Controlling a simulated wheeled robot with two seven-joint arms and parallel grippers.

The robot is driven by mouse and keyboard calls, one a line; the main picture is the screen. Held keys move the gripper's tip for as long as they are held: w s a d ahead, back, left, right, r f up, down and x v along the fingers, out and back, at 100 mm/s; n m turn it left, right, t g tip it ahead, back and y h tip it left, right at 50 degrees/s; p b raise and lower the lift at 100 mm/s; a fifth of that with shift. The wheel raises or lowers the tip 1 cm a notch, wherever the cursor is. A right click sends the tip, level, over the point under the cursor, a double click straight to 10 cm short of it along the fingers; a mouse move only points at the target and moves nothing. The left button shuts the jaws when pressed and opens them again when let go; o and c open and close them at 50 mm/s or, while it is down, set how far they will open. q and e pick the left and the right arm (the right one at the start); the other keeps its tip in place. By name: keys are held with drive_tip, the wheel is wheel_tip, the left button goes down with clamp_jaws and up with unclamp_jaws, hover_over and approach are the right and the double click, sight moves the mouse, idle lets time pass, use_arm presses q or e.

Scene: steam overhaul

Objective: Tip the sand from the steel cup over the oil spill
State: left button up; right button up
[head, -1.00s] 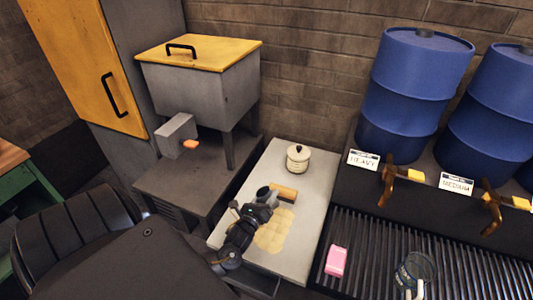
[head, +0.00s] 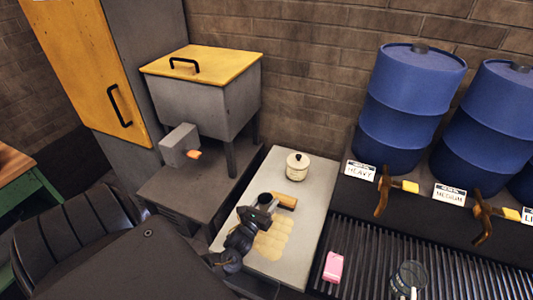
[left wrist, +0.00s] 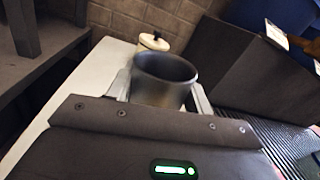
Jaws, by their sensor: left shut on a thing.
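My left gripper (head: 259,216) is shut on the steel cup (head: 266,199) and holds it above the pale bench (head: 310,215). In the left wrist view the cup (left wrist: 163,80) sits between the two fingers, roughly upright, mouth up. Its visible inside is dark and I see no sand in it; its bottom is hidden. A patch of overlapping tan blotches (head: 272,241) that looks like sand lies on the bench, just in front of and below the cup. I see no bare oil; whether oil lies under the blotches I cannot tell. My right gripper is not in view.
A wooden block or handle (head: 285,202) lies right beside the cup. A cream lidded pot (head: 297,167) stands at the bench's back. Right are a ribbed grating (head: 365,250), a pink block (head: 334,267), a glass jug (head: 408,279) and blue drums (head: 408,110). A yellow-lidded grey tank (head: 215,100) stands left.

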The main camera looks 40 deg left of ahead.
use_arm(q)
drive_tip(key=shift+r+m+p, duration=0.35)
drive_tip(key=shift+m+p, duration=0.4)
drive_tip(key=shift+m, duration=0.05)
idle(0.4)
